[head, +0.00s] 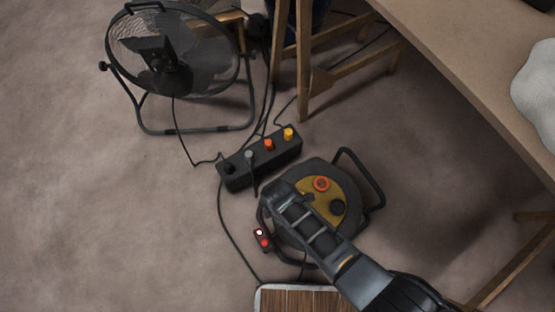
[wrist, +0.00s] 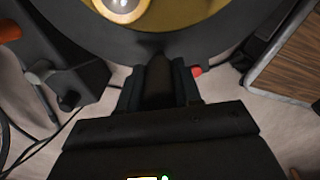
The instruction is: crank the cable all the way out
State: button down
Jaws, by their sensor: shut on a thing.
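The cable reel (head: 345,235) is a dark drum with a yellow face (head: 306,187) and a tube frame, standing on the floor. Its face bears an orange round part (head: 321,184) and a dark round part (head: 338,207). My gripper (head: 272,200) is at the reel's left side, with my arm crossing its front. In the wrist view my gripper (wrist: 160,85) is shut on a dark upright piece, apparently the crank handle (wrist: 158,75), at the drum's rim. The yellow face (wrist: 185,18) shows beyond it. My gripper hides most of the handle in the head view.
A power strip (head: 262,162) with several coloured plugs lies beside the reel, cables around it. A small box with red lights (head: 261,239) is at the reel's left. A fan (head: 175,60), a wood-topped item (head: 300,300) and a table (head: 470,60) stand around. Floor at left is clear.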

jog(key=shift+s+d+p, duration=0.25)
jog(key=shift+s, duration=0.3)
jog(key=shift+s+d+p, duration=0.25)
jog(key=shift+s, duration=0.3)
jog(key=c, duration=0.8)
grip_release()
notch_tip(320, 180, up, 8)
jog(key=p, duration=0.4)
jog(key=shift+f, duration=0.1)
